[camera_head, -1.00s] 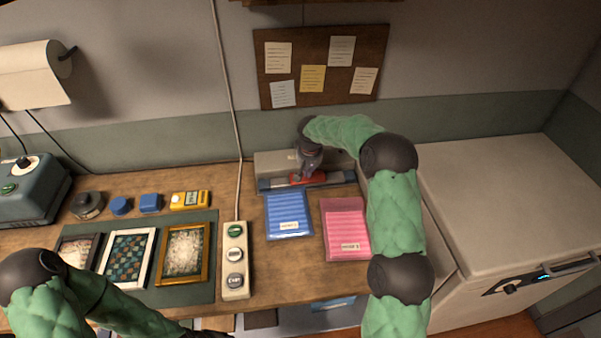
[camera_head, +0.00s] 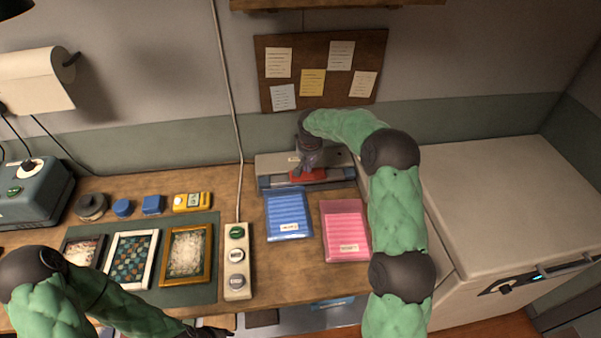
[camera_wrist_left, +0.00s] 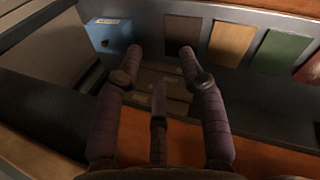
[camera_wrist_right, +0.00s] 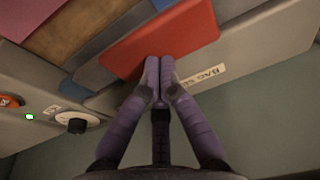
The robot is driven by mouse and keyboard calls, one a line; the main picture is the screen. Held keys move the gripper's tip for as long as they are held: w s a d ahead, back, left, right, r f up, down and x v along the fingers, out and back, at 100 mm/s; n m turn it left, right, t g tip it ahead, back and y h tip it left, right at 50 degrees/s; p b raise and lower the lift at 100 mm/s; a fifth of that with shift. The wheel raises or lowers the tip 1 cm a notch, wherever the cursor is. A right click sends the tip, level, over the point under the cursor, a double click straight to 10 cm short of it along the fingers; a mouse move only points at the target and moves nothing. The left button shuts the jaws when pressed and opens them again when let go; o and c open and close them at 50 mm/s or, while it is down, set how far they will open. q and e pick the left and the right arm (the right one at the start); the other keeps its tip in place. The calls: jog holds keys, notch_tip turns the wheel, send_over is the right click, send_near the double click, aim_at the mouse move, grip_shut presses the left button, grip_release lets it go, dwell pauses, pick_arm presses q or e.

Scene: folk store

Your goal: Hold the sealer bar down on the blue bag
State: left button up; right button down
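The bag sealer (camera_head: 272,162) stands at the back of the table, with a blue-grey front bar (camera_head: 335,181) and a red pad (camera_head: 308,175). The blue bag (camera_head: 288,215) lies flat in front, its far end at the sealer's front edge; I cannot tell how far it goes under. My right gripper (camera_head: 308,168) is over the red pad. In the right wrist view its fingers (camera_wrist_right: 160,62) are together, tips at the edge of the red pad (camera_wrist_right: 170,38); contact is unclear. My left gripper (camera_wrist_left: 160,50) is open and empty near a lower shelf.
A pink bag (camera_head: 345,230) lies right of the blue one. A button strip (camera_head: 236,262) and a mat with framed pictures (camera_head: 185,253) are to the left. A white chest (camera_head: 510,200) stands at the right. A blue box (camera_wrist_left: 108,33) is on the lower shelf.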

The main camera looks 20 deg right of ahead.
jog(key=shift+r+p, duration=1.35)
jog(key=shift+r, duration=1.1)
